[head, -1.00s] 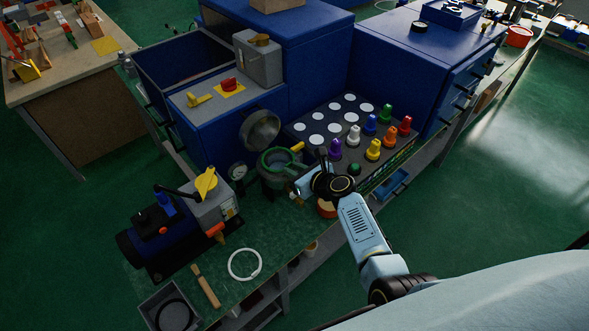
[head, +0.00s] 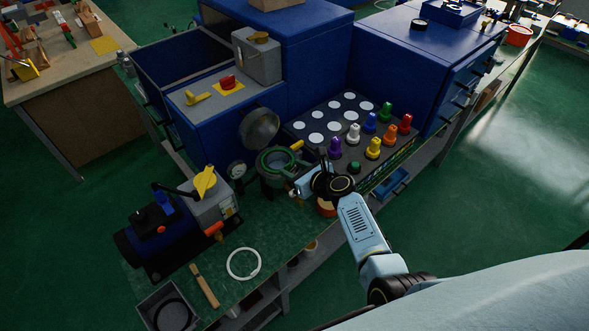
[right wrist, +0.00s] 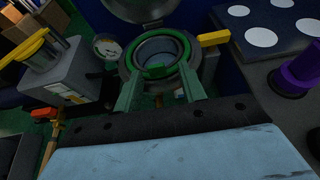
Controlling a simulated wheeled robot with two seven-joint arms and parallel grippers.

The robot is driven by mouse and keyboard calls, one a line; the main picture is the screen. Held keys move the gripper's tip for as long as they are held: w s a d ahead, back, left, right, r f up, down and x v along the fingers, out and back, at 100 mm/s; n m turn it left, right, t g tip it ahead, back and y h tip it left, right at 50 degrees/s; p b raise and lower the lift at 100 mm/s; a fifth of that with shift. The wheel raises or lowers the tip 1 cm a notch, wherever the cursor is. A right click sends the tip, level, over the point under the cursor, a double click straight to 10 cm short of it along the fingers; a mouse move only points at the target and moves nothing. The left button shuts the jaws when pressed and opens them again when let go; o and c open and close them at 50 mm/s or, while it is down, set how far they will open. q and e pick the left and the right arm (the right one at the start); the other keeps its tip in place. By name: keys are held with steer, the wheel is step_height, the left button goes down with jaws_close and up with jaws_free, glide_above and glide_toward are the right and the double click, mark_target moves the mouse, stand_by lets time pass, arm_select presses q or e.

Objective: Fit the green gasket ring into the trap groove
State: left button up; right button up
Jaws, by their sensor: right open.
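The trap (head: 272,178) is a grey round pot with its lid (head: 259,129) swung open. The green gasket ring (right wrist: 186,50) lies in the trap's mouth, with the grey rim around it; it also shows in the head view (head: 291,152). It looks roughly level, but I cannot tell whether it is fully down in the groove. A green tab (right wrist: 156,72) on its near side lies between my right fingertips. My right gripper (right wrist: 159,78) is open, its fingers apart on both sides of the tab. My left gripper is out of view.
A yellow handle (right wrist: 213,38) and a gauge (right wrist: 107,47) flank the trap. A panel with coloured knobs (head: 373,150) stands right. A white ring (head: 243,264) and a wooden-handled tool (head: 204,285) lie in front; a black ring (head: 174,314) lies in a grey bin.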

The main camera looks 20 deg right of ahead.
steer(key=shift+s+a+f, duration=0.2)
steer(key=shift+s+f, duration=0.1)
steer(key=shift+s+d+r, duration=0.1)
steer(key=shift+s, duration=0.15)
steer(key=p+v, duration=0.3)
steer(key=v, duration=0.9)
steer(key=shift+d+r, duration=0.25)
steer(key=shift+r, duration=0.2)
steer(key=s+a+f+n+g+h+b, duration=0.1)
steer(key=s+f+n+g+b, duration=0.15)
steer(key=s+f+n, duration=0.6)
steer(key=s+a+f+n+g+b, duration=0.1)
steer(key=s+f+n+g+b, duration=0.2)
steer(key=f, duration=1)
steer(key=s+a+f+n+g+h+b, duration=0.15)
steer(key=s+f+n+b, duration=0.3)
steer(key=f, duration=0.65)
steer(key=s+d+f+n+g+h+b, duration=0.1)
steer(key=s+f+n+g+b, duration=0.1)
steer(key=s+f+n, duration=0.7)
steer(key=s+d+f+n+g+h+b, duration=0.1)
steer(key=s+d+f+n+g+b, duration=0.1)
steer(key=s+f+n+b, duration=0.3)
steer(key=s+f+n, duration=0.4)
steer(key=s, duration=0.7)
steer(key=shift+s+f+n+g+b, duration=0.25)
steer(key=shift+f+n+g+b, duration=0.05)
steer(key=shift+f+g, duration=0.1)
